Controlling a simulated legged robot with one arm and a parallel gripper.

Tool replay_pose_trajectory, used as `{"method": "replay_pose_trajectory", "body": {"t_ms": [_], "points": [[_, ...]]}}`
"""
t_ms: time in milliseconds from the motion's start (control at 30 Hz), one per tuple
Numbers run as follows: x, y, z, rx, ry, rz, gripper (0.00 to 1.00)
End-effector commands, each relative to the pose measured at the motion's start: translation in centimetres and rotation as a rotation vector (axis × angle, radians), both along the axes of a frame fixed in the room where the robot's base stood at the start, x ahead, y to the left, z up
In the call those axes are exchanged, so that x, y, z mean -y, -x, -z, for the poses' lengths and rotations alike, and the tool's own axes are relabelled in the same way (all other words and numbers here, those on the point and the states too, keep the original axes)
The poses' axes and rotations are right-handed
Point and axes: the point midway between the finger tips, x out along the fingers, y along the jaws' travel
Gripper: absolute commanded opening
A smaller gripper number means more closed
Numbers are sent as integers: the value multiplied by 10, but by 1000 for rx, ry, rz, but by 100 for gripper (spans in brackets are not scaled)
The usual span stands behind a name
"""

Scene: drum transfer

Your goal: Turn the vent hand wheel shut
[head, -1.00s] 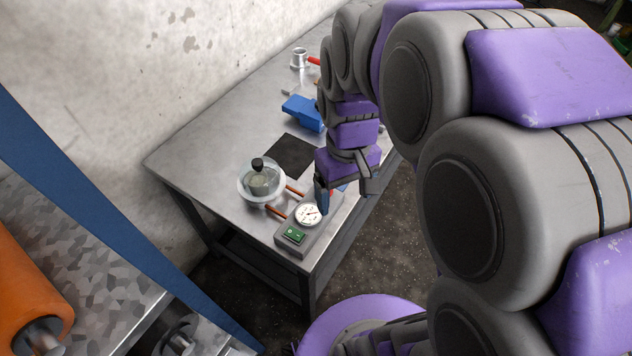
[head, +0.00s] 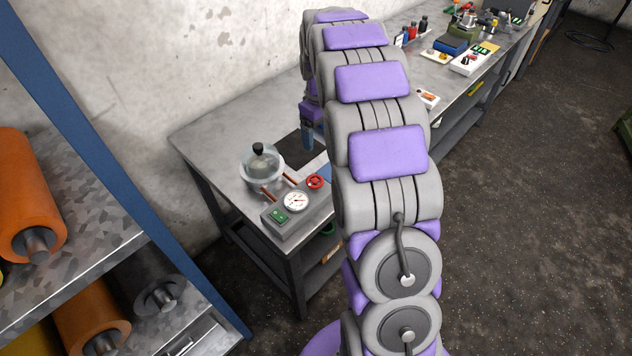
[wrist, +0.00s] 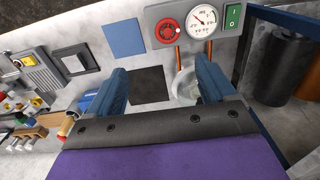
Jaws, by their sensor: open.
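The red vent hand wheel (head: 315,181) sits on a grey box at the bench's front end, uncovered. It also shows in the wrist view (wrist: 167,31), beyond my fingertips. On the same box are a white dial gauge (head: 295,201) and a green switch (head: 278,215). Two copper-coloured pipes lead from the box to a clear domed vessel (head: 262,168) with a black knob. My gripper (wrist: 160,66) is open and empty, with blue fingers spread, apart from the wheel and over the black mat (wrist: 149,86). In the head view, my arm hides most of it.
A blue square (wrist: 124,40) lies beside the box. The vessel is partly hidden behind the right finger in the wrist view. Tools and small parts cover the far bench (head: 465,50). A blue-posted shelf with orange rolls (head: 30,205) stands at the left.

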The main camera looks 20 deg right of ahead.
Motion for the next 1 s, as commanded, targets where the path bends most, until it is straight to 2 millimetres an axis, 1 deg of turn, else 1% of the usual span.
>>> {"method": "replay_pose_trajectory", "body": {"t_ms": [167, 267, 400, 567, 800, 1000], "points": [[-8, -1, 13, -1, 6, -4, 84], [-5, 0, 31, -4, 3, -3, 84], [2, 0, 60, -5, -5, -3, 84], [8, 1, 92, -3, -9, -2, 84], [-1, 1, 138, -6, -2, -4, 84], [-6, 0, 163, -2, 3, -3, 84]]}}
